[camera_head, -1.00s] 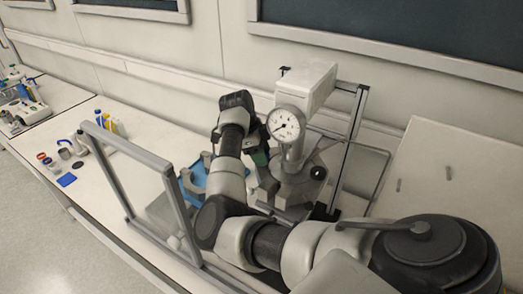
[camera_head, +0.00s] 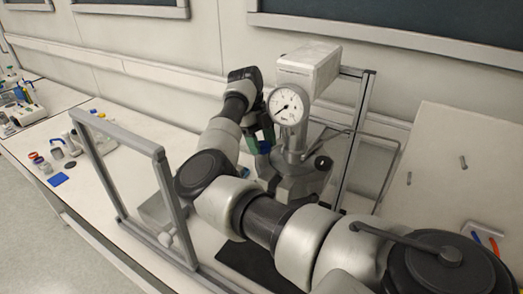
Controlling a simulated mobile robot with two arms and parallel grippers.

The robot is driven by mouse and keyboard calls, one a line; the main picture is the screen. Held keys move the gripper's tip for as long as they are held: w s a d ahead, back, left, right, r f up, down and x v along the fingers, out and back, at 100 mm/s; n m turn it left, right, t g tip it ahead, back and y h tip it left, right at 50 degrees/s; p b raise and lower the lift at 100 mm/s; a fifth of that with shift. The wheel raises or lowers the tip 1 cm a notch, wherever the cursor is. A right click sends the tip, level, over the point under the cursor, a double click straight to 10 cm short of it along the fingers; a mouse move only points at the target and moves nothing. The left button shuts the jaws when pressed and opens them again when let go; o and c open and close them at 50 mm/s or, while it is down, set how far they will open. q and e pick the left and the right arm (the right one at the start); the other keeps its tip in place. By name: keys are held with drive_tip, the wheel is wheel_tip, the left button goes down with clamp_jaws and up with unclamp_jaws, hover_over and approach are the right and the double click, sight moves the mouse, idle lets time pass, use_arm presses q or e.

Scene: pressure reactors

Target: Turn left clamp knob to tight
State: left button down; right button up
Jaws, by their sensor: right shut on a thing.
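The pressure reactor (camera_head: 296,185) stands on the bench, a grey metal vessel with a round white pressure gauge (camera_head: 286,106) and a white box-shaped head (camera_head: 310,68). A black clamp knob (camera_head: 323,162) shows on its right side. The left clamp knob is hidden behind my right gripper and arm. My right gripper (camera_head: 264,143), dark with green parts, is at the reactor's left side, just below and left of the gauge. It is shut on what appears to be the left clamp knob; its fingertips are partly hidden. My left gripper is out of view.
A grey upright frame (camera_head: 113,180) stands left of my arm, and a metal frame (camera_head: 355,120) stands behind the reactor. A pale panel with pegs (camera_head: 455,150) is at the right.

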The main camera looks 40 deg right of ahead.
drive_tip(key=m+y+b, duration=0.1)
drive_tip(key=m, duration=0.1)
drive_tip(key=m+b, duration=0.1)
drive_tip(key=m, duration=0.1)
drive_tip(key=shift+d+m+t+y, duration=0.1)
drive_tip(key=shift+m+t+y, duration=0.2)
drive_tip(key=shift+y, duration=0.1)
drive_tip(key=shift+m+t+y+b, duration=0.35)
drive_tip(key=shift+m+b, duration=0.25)
drive_tip(key=shift+m, duration=0.9)
drive_tip(key=shift+r, duration=0.1)
drive_tip(key=o, duration=0.9)
drive_tip(key=shift+s, duration=0.15)
